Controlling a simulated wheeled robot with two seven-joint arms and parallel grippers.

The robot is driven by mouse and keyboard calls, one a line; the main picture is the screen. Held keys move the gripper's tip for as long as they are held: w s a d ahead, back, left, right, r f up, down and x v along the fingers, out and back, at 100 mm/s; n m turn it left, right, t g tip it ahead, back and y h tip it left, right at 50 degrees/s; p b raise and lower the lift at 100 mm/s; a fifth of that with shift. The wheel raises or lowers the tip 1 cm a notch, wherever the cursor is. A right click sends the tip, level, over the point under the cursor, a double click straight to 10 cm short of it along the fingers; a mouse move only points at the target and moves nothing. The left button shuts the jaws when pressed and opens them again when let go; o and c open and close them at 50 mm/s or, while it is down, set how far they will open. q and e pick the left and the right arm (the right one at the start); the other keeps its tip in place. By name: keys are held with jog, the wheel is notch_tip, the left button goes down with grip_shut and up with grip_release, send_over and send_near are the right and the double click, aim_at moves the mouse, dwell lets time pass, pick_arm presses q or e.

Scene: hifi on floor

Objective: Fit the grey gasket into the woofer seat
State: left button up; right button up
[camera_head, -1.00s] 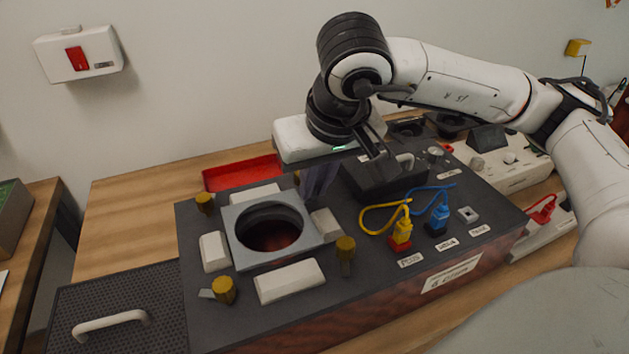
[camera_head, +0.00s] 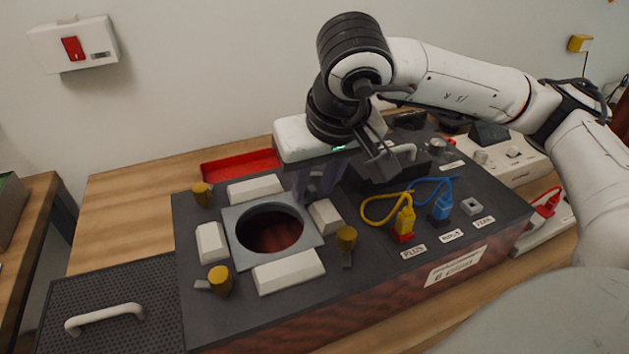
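The grey gasket (camera_head: 237,248) is a flat square plate with a large round hole. It lies over the woofer seat in the dark speaker cabinet (camera_head: 375,276), framed by white blocks on its sides. It looks about level; I cannot tell whether it is fully down, and it hides the seat's edge. My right gripper (camera_head: 321,186) is above the gasket's far right corner, pointing down. Its fingers are spread, with nothing visible held between them. My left gripper is out of view.
Brass-coloured clamps (camera_head: 219,281) stand around the seat, one close to a white block (camera_head: 288,271). Yellow (camera_head: 404,222) and blue plugs (camera_head: 442,205) with looped cables stand right. A perforated grille (camera_head: 130,320) with a handle lies left. A red tray (camera_head: 240,166) lies behind.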

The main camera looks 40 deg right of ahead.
jog(key=shift+s+a+r, duration=0.1)
jog(key=shift+r, duration=0.3)
pick_arm(q)
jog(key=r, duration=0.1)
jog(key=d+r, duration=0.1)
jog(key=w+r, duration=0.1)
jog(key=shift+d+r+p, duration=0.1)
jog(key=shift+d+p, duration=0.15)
jog(key=shift+p, duration=0.1)
pick_arm(e)
jog(key=v, duration=0.9)
jog(key=shift+s+r, duration=0.15)
jog(key=shift+r, duration=0.1)
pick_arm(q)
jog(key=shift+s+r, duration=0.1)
pick_arm(e)
jog(key=shift+r, duration=0.1)
